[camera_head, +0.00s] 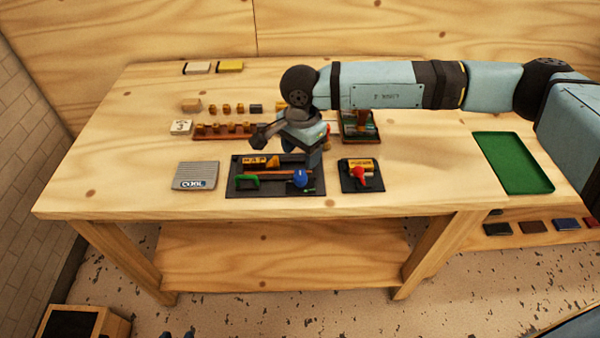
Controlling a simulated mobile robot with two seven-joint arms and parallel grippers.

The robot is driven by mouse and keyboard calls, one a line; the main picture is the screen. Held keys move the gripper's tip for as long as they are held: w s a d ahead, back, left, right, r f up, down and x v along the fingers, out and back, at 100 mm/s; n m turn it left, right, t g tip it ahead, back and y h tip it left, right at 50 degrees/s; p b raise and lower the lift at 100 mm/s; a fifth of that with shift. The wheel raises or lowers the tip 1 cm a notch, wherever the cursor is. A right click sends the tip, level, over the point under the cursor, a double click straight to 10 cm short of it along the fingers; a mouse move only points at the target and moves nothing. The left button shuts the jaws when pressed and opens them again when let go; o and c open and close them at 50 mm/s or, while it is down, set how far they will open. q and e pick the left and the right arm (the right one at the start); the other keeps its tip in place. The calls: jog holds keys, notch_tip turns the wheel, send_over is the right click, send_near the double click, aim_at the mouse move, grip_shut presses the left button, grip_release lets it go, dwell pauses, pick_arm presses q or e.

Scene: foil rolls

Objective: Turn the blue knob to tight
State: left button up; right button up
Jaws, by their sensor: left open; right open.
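The blue knob (300,178) sits on the right part of a dark panel (238,187) near the table's front edge. The panel also carries a green handle, a reddish-brown bar and a yellow-orange block with dark lettering. My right gripper (313,163) hangs over the panel, just above and behind the knob. Its fingers are hard to make out, and I cannot tell whether they touch the knob. The knob's marks are too small to read. Two dark tips at the bottom edge look like my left gripper (178,335), open, empty and away from the table.
A small dark board (348,184) with a red knob and yellow block stands to the right. A grey plate (196,176) lies left. Behind are a row of orange-brown pieces (225,129) and a green-based fixture (350,135). A green tray (512,165) is far right.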

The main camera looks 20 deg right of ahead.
aim_at(300, 175)
notch_tip(300, 175, down, 8)
jog(key=shift+f+p, duration=0.1)
jog(key=shift+p, duration=0.2)
jog(key=shift+c, duration=0.2)
jog(key=c, duration=0.9)
